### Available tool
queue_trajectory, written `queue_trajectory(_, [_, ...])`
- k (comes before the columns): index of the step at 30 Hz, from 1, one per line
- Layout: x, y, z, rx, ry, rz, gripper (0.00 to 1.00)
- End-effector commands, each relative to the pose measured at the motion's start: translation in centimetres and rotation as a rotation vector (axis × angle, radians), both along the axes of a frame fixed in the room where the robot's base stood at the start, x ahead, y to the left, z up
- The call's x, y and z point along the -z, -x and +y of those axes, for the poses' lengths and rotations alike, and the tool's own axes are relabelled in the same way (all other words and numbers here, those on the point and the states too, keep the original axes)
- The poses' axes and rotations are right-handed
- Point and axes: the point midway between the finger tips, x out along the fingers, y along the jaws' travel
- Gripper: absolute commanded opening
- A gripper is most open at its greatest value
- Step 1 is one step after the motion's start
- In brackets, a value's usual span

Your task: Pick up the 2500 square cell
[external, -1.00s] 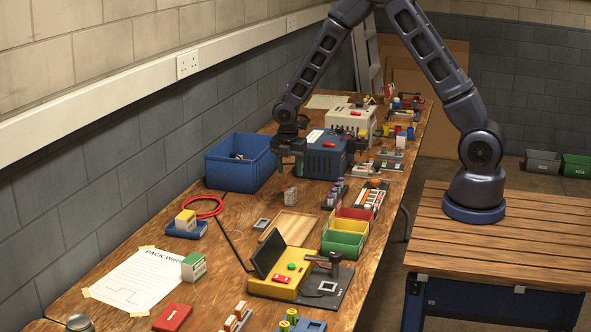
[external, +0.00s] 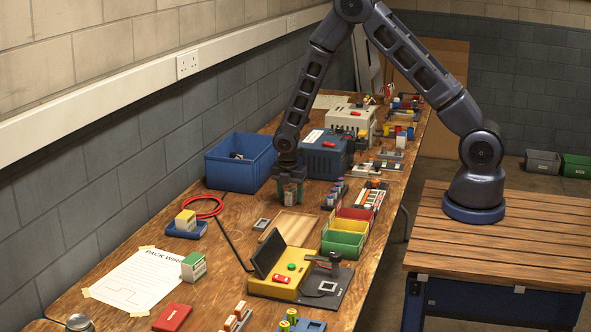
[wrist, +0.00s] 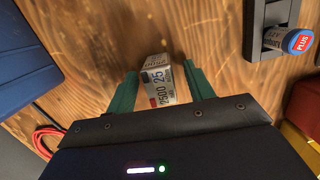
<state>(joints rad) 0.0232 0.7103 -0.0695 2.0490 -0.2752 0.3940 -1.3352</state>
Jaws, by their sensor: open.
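The 2500 square cell (wrist: 158,80) is a small pale block with "2500" and "25" printed on it, standing on the wooden bench. In the wrist view it lies between the two green fingers of my gripper (wrist: 160,90), which are open on either side of it. A small gap shows on the right; on the left the finger is close and I cannot tell if it touches. In the external view my gripper (external: 290,192) points down at the bench over the cell's spot, and its fingers mostly hide the cell.
A blue bin (external: 240,163) stands behind-left, and a dark blue box (external: 325,155) stands close behind my gripper. A rack of cylindrical cells (external: 335,193) is to the right. A wooden tray (external: 290,228) and green bin (external: 343,243) lie in front.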

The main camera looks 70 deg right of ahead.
Motion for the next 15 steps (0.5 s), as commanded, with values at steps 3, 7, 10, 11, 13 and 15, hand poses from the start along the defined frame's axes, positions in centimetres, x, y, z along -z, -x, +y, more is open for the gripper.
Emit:
queue_trajectory(3, [0.26,0.0,-0.05,0.0,0.0,0.0,0.53])
queue_trajectory(7, [0.22,0.01,-0.05,0.001,0.0,0.0,0.53])
queue_trajectory(10, [0.21,0.01,-0.05,0.001,0.0,0.0,0.33])
queue_trajectory(11, [0.21,0.01,-0.05,0.001,0.0,0.0,0.27])
queue_trajectory(13, [0.21,0.02,-0.05,0.001,0.0,0.0,0.13])
queue_trajectory(15, [0.2,0.02,-0.06,0.001,0.0,0.0,0.01])
